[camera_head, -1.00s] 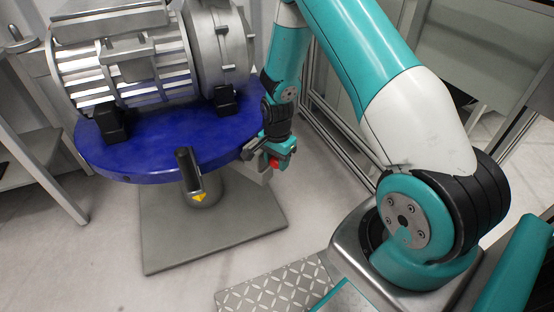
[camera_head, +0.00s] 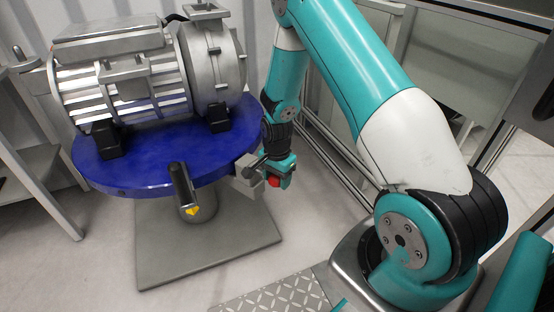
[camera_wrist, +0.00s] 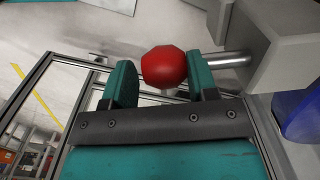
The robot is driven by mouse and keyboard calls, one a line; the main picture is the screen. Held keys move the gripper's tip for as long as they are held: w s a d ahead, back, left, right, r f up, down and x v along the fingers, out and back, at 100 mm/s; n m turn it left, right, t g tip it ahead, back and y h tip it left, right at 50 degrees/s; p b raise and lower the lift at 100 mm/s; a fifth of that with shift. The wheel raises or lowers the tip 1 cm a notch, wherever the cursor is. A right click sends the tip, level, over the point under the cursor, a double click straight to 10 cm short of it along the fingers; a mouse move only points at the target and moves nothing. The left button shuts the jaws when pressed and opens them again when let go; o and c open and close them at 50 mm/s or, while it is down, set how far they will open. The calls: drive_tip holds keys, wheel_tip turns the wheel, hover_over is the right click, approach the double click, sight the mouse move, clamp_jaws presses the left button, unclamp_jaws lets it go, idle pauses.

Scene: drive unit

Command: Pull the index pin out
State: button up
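The index pin's red round knob (camera_wrist: 164,67) shows in the wrist view between the two teal fingers of my gripper (camera_wrist: 163,80). The fingers lie against its left and right sides, with no clear gap. In the head view the red knob (camera_head: 274,181) is at the lower end of my gripper (camera_head: 278,172). The pin's metal shaft (camera_wrist: 236,60) runs from behind the right finger to a grey block (camera_wrist: 285,50), with a bare length showing. The block (camera_head: 247,174) sits at the right rim of the blue round table (camera_head: 180,170). The shaft's inner end is hidden.
A grey motor (camera_head: 130,80) stands on the blue table on black feet. A black handle (camera_head: 181,184) sticks out at the table's front. A grey floor plate (camera_head: 210,250) lies under the pedestal. Metal frame bars (camera_head: 330,150) stand right of my gripper.

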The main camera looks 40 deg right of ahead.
wheel_tip(320, 180, up, 17)
drive_tip(key=p, duration=0.3)
drive_tip(key=shift+f, duration=0.1)
drive_tip(key=s+a+r+n+y, duration=0.1)
drive_tip(key=s+a+r+n, duration=0.2)
drive_tip(key=a+r+n, duration=0.3)
drive_tip(key=s+a+r+n+y, duration=0.1)
drive_tip(key=s+a+r+n, duration=0.35)
drive_tip(key=a, duration=0.35)
drive_tip(key=s+a+r+n+y, duration=0.1)
drive_tip(key=s+a+r+n, duration=0.35)
drive_tip(key=s+n, duration=0.2)
drive_tip(key=s+a+r+n+y, duration=0.1)
drive_tip(key=s+a+r+n, duration=0.2)
drive_tip(key=s+a+n, duration=0.35)
wheel_tip(320, 180, up, 18)
drive_tip(key=s+d+m+p, duration=0.1)
drive_tip(key=p, duration=1.7)
drive_tip(key=shift+s+d+p, duration=0.3)
